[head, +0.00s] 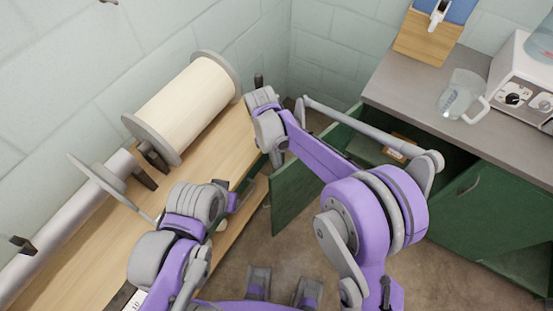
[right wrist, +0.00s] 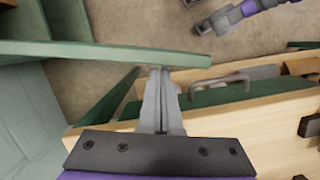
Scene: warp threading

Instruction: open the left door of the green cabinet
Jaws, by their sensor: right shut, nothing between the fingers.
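The green cabinet (head: 508,197) stands at the right under a grey counter. Its left door (head: 293,193) stands swung out, and part of the inside shows behind my right arm. In the right wrist view, a green panel edge (right wrist: 110,52) crosses just beyond the fingers. My right gripper (head: 276,157) is shut and empty at the door's outer edge; its fingers (right wrist: 160,80) look close to the panel, but I cannot tell whether they touch. My left gripper (head: 232,200) is by the wooden bench; its jaws are too unclear to read.
A wooden bench (head: 75,255) with a large cream spool (head: 182,108) runs along the left wall. A glass jug (head: 461,94) and a white appliance (head: 520,80) stand on the counter (head: 405,80). Bare floor (head: 375,280) lies in front of the cabinet.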

